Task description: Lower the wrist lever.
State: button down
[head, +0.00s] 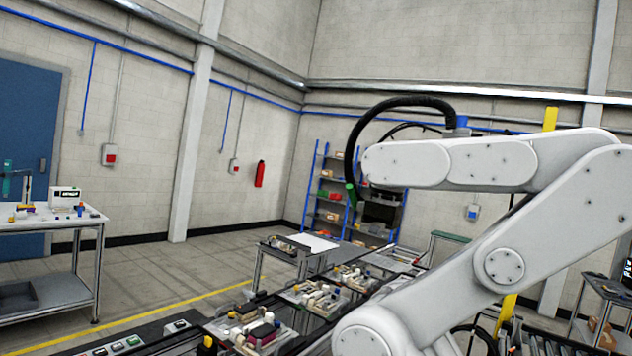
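My white arm crosses the right half of the head view, with a black hose looping over its far end. My gripper (382,213) is a dark shape hanging below that end, above the line of pallets. It is small and dark, and its fingers cannot be made out. I cannot pick out a wrist lever with certainty. Pallet fixtures (321,313) holding small white, blue and dark parts stand in a row below and to the left of my arm. My arm hides part of the row's right side.
A white-topped bench (50,220) stands at the left by a blue door (25,145). Blue-framed shelves (328,203) stand at the back. A red extinguisher (260,174) hangs on the wall. Buttons (130,342) line the front edge. The floor (175,275) at left-centre is clear.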

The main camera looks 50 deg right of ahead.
aim_at(350, 188)
jog(key=i, duration=2.15)
jog(key=z, duration=2.7)
jog(key=i, duration=0.6)
jog(key=u, duration=0.1)
jog(key=k, duration=0.4)
jog(key=z, duration=0.05)
